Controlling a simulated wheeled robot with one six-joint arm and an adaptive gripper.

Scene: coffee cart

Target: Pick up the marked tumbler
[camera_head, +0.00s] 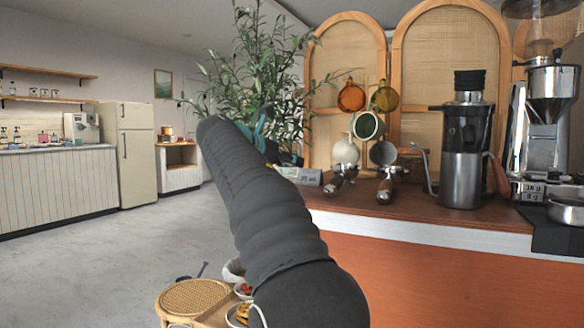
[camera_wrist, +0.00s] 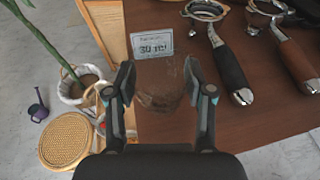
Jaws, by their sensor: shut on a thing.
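A see-through, brownish tumbler (camera_wrist: 160,92) is between the fingers of my gripper (camera_wrist: 159,80) in the wrist view. My gripper is shut on it, one finger on each side. The wooden counter shows through and behind the tumbler, so I cannot tell whether its base touches the counter. A white card reading about "30 ml" (camera_wrist: 152,43) shows just beyond it. In the head view my arm hides the tumbler and most of my gripper (camera_head: 264,128); only teal and dark parts show past the arm.
Portafilters (camera_wrist: 230,65) lie right of the gripper on the counter (camera_wrist: 260,115). In the head view a grinder (camera_head: 466,150) stands farther right, and a leafy plant (camera_head: 250,70) rises behind my arm. A rattan stool (camera_wrist: 65,141) and purple watering can (camera_wrist: 38,106) are on the floor.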

